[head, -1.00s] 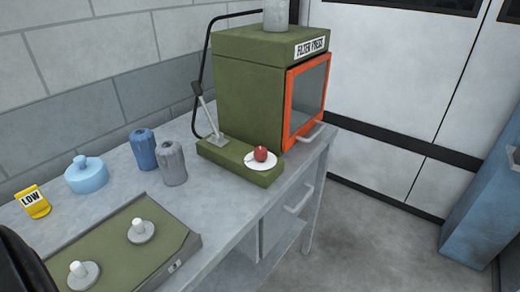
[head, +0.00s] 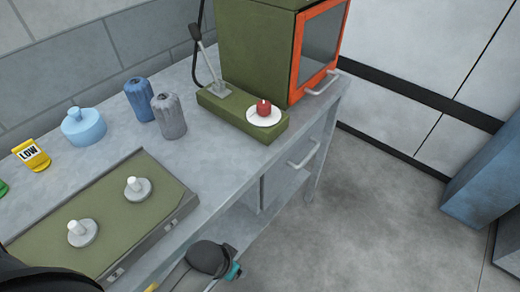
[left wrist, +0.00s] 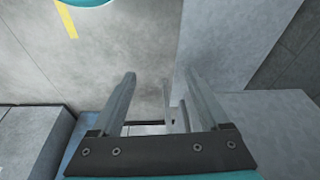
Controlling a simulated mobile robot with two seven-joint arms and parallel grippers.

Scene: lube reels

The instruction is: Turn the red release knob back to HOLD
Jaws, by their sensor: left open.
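The red knob (head: 264,107) sits on a round white plate (head: 262,121) at the near end of the low green base (head: 222,108), in front of the filter press (head: 252,55). Any marks on the plate are too small to read. A lever (head: 206,62) rises from the far end of the base. In the left wrist view my left gripper (left wrist: 160,74) is open with nothing between its fingers, well apart from the knob. A dark, teal-edged part of my arm shows at the bottom of the head view; no fingers show there. My right gripper is not seen.
A blue filter (head: 139,99) and a grey filter (head: 168,117) stand left of the base, with a light blue can (head: 83,127) and a yellow LOW tag (head: 32,156). A green panel (head: 110,208) with two pegs lies nearer. The bench (head: 215,175) has a drawer handle (head: 305,153).

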